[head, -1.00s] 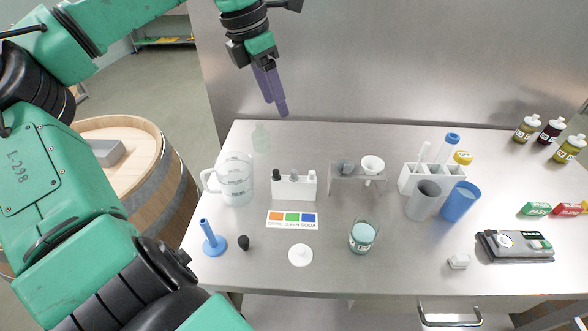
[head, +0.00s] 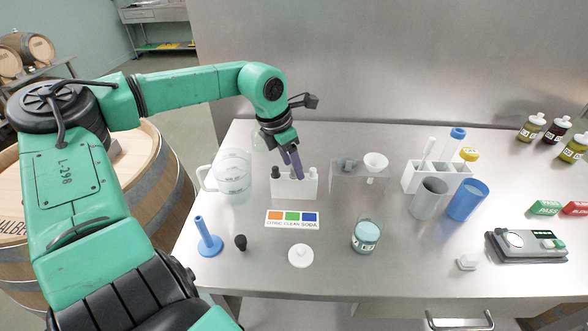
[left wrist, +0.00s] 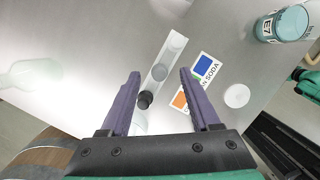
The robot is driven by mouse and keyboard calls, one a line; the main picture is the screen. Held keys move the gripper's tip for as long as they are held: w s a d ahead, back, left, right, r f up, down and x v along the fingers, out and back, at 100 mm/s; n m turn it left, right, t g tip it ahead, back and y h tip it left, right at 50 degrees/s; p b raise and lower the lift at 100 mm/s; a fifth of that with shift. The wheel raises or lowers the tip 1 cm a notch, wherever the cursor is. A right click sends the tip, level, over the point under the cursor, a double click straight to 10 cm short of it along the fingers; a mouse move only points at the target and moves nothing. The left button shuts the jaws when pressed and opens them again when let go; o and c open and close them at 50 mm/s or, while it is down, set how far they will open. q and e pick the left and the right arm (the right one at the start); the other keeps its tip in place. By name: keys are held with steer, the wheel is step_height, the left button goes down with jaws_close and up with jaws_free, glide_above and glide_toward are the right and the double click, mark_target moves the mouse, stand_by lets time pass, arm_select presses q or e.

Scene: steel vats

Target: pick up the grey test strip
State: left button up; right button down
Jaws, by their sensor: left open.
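A white holder (head: 309,185) stands upright at the back left of the steel table. It carries a black-topped, a grey-topped and a white-topped piece in a row; the grey one, in the middle, looks like the grey test strip. My left gripper hides it in the head view, but it shows as a grey round top (left wrist: 160,72) in the left wrist view. My left gripper (head: 293,168) is open and empty, pointing down above the holder. In the left wrist view the grey top lies between its fingers, which seem not to touch it. My right gripper is out of view.
A glass jug (head: 234,178) stands close left of the holder, and a grey stand with a white funnel (head: 375,162) to the right. A colour card (head: 291,219) lies in front. A beaker (head: 366,236), a white lid (head: 300,255) and a blue stand (head: 209,243) are nearer.

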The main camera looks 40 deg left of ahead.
arm_select(q)
steer(key=shift+w+f, duration=0.2)
steer(key=shift+f, duration=0.3)
jaws_close()
steer(key=shift+r, duration=0.1)
